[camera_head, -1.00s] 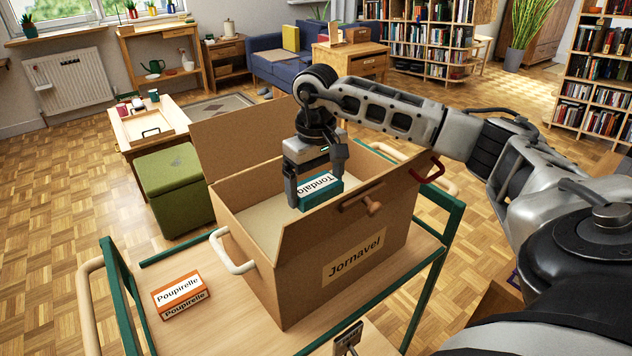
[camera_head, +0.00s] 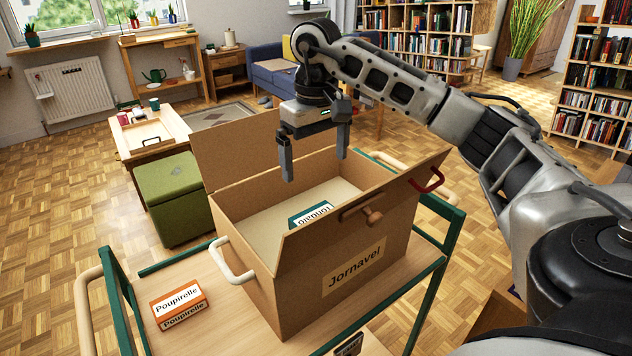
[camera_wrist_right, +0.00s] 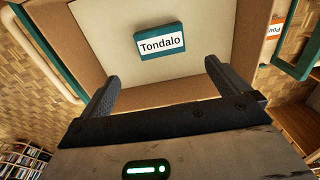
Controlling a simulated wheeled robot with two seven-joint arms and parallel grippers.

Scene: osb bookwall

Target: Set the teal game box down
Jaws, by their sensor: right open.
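The teal game box (camera_head: 311,213), with a white label reading "Tondalo", lies inside the cardboard box (camera_head: 335,261) marked "Jornavel". The near wall hides its lower part in the head view. In the right wrist view the teal game box (camera_wrist_right: 161,44) shows whole on the pale floor of the cardboard box, apart from the fingers. My right gripper (camera_head: 315,168) is open and empty above the cardboard box's opening. Its two fingers also show in the right wrist view (camera_wrist_right: 160,85). My left gripper is not in view.
The cardboard box stands on a trolley (camera_head: 225,320) with green rails, its flaps raised. An orange and white box reading "Poupirelle" (camera_head: 179,300) lies on the trolley to the left.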

